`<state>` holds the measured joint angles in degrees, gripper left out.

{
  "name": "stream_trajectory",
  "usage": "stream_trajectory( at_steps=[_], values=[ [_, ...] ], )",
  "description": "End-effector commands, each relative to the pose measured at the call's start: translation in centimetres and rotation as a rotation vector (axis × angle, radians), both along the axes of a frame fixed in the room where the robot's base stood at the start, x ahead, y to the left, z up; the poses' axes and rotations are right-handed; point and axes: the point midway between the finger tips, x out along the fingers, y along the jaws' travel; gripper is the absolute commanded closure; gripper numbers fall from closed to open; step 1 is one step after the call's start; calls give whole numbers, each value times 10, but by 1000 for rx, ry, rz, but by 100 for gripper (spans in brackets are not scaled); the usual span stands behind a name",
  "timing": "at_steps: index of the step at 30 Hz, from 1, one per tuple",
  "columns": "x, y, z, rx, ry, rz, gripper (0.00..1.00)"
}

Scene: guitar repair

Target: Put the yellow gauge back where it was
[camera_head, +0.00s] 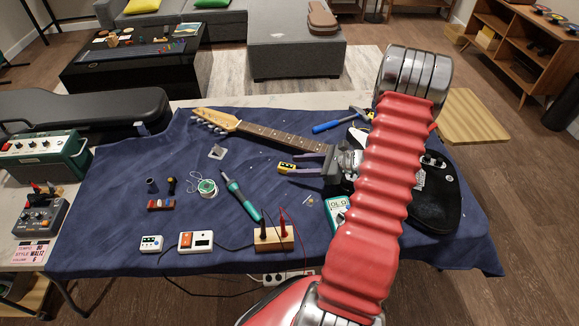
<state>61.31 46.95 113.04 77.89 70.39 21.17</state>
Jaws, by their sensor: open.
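The yellow gauge (286,168) is a small yellow and dark object over the blue cloth, near the middle of the table and just below the guitar neck. My gripper (298,163) reaches in from the right with its jaws open, its fingertips close beside the gauge's right end. Whether the gauge touches a finger or the cloth is hard to tell at this size. My red arm hides part of the guitar and the table's right side.
The guitar (270,134) lies across the cloth (110,215). A blue-handled hammer (333,125) lies behind my gripper. A green soldering iron (241,196), a wire spool (207,188) and a wooden block with probes (273,240) are to the left and front.

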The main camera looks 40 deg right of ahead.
Motion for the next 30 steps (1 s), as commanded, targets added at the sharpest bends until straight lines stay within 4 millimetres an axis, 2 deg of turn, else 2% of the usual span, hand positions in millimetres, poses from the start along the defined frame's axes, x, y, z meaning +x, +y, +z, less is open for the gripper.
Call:
stream_trajectory(
  at_steps=[6, 12, 17, 30],
  values=[
    [-31, -21, 15, -1, -1, -3, 58],
    [-50, -33, 25, -1, 0, -2, 58],
    [-55, -36, 27, 0, 0, 0, 58],
    [-55, -36, 27, 0, 0, 1, 58]
  ],
)
